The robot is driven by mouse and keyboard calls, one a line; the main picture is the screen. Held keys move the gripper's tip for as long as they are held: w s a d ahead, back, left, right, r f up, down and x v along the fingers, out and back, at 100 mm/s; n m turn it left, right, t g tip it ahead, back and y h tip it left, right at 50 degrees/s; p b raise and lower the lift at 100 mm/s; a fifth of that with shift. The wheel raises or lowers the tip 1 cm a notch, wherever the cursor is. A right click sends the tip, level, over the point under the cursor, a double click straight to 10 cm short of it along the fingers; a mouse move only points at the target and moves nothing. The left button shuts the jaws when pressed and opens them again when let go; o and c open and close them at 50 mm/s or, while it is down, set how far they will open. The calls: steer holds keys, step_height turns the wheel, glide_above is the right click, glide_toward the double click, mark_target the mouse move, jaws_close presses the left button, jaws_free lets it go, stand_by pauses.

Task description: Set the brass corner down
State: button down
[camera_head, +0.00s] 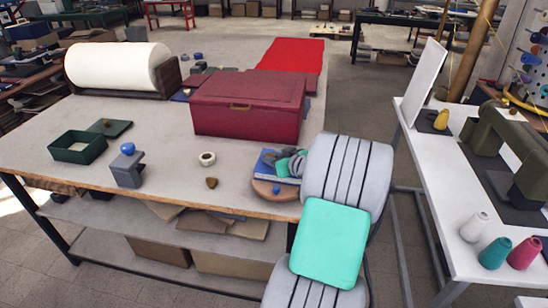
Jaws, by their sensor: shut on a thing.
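My gripper (284,160) is at the right end of the grey worktable, over a round wooden board (262,190) and a blue pad. It is small and partly hidden behind my own arm. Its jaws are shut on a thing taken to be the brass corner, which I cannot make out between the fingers. A small brass-brown piece (211,183) lies on the table left of the board, apart from my gripper; its exact shape is too small to tell.
A dark red box (248,112) stands behind my gripper. A white ring-shaped roll (207,158), a grey-blue clamp-like block (127,168) and a green tray (76,152) are to the left. The table front between block and roll is clear. A white table (470,265) stands right.

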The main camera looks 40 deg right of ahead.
steer(key=c, duration=1)
jaws_free()
steer(key=shift+r+p, duration=0.3)
steer(key=shift+p, duration=0.15)
steer(key=b+v, duration=0.2)
steer(key=v, duration=1)
steer(key=w+a+f+n+g+y, duration=0.1)
steer(key=w+a+f+g+y, duration=0.15)
steer(key=a, duration=0.75)
steer(key=w+a+f+n+g+y, duration=0.1)
steer(key=w+a+f+g, duration=0.15)
steer(key=a, duration=0.85)
steer(key=s+a+g, duration=0.1)
steer(key=s+a, duration=0.2)
steer(key=a, duration=0.1)
steer(key=s+a+g+h, duration=0.1)
steer(key=s+a+g, duration=0.1)
steer(key=s+a, duration=0.2)
steer(key=s+a+g+h, duration=0.1)
steer(key=s+a+g, duration=0.1)
steer(key=s+a, duration=0.2)
steer(key=shift+s+a+f, duration=0.1)
steer(key=shift+a+f, duration=0.05)
steer(key=shift+a, duration=0.45)
steer(key=shift+s+a+f, duration=0.1)
steer(key=shift+a+f, duration=0.05)
steer(key=shift+a, duration=0.45)
